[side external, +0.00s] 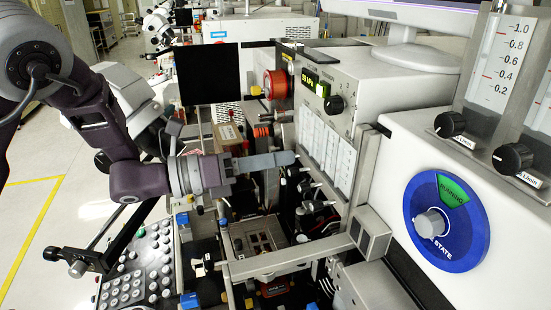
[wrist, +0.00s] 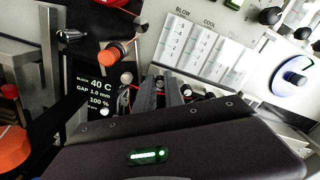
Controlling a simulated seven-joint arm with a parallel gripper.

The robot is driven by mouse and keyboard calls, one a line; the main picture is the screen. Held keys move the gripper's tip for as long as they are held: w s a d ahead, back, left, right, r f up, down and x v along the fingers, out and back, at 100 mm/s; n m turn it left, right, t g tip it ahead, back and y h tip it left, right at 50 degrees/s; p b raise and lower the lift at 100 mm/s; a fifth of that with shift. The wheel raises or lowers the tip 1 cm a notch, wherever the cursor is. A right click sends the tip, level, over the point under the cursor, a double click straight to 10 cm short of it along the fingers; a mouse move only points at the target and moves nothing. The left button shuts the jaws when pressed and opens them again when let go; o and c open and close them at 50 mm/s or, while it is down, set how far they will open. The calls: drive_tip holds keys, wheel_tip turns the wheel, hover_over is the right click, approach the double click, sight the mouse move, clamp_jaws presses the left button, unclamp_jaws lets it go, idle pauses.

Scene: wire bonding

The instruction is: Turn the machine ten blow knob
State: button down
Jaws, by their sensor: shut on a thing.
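My gripper (side external: 290,159) reaches in from the left in the side external view, its grey fingertips at the lower edge of the bench unit's white scale panel (side external: 326,142). In the wrist view, the gripper (wrist: 160,90) has its two fingers around a small dark knob (wrist: 158,82). This knob lies below the first white scale, under the word BLOW, so it looks like the blow knob. The fingers are shut on it and hide most of it. No machine number is readable.
A large blue state dial (side external: 446,222) with a green RUNNING sector is at the right. Two flow tubes with black knobs (side external: 450,124) stand above it. A metal bar (side external: 290,258) crosses below the gripper. An orange knob (wrist: 112,54) and a display (wrist: 98,92) reading 40 C lie left of the fingers.

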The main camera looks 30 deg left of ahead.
drive_tip(key=n, duration=1.5)
drive_tip(key=shift+n, duration=0.4)
idle(0.4)
drive_tip(key=c, duration=1.7)
unclamp_jaws()
drive_tip(key=v, duration=0.7)
drive_tip(key=shift+s, duration=0.1)
